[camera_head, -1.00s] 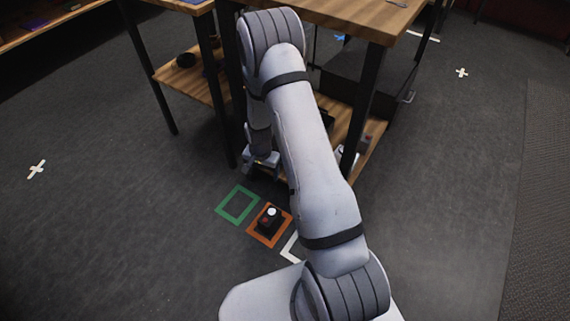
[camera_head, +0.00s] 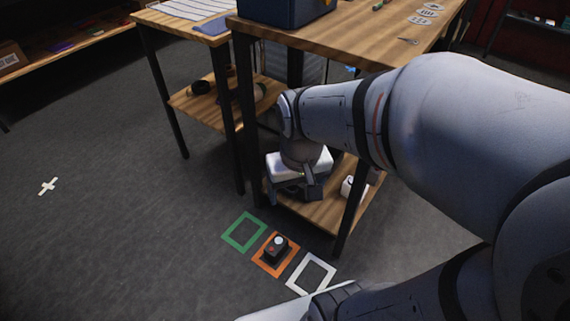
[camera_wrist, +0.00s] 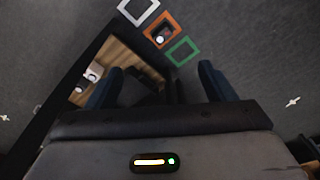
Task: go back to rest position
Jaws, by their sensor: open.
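My gripper (camera_wrist: 160,88) is open and empty in the wrist view, its two dark blue fingers spread apart. In the head view my gripper (camera_head: 318,180) hangs at the near side of the wooden table, over its lower shelf; its fingers are hard to make out there. My arm crosses the right half of the head view. A black button box (camera_head: 277,249) with a white top and a red spot stands in the orange square (camera_head: 259,263) on the floor, apart from my gripper. It also shows in the wrist view (camera_wrist: 161,37).
A green square (camera_head: 229,238) and a white square (camera_head: 294,285) flank the orange one on the floor. The table (camera_head: 352,35) carries a dark blue bin (camera_head: 285,10); its legs and lower shelf (camera_head: 328,215) are close to my arm. Open floor (camera_head: 120,230) lies left.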

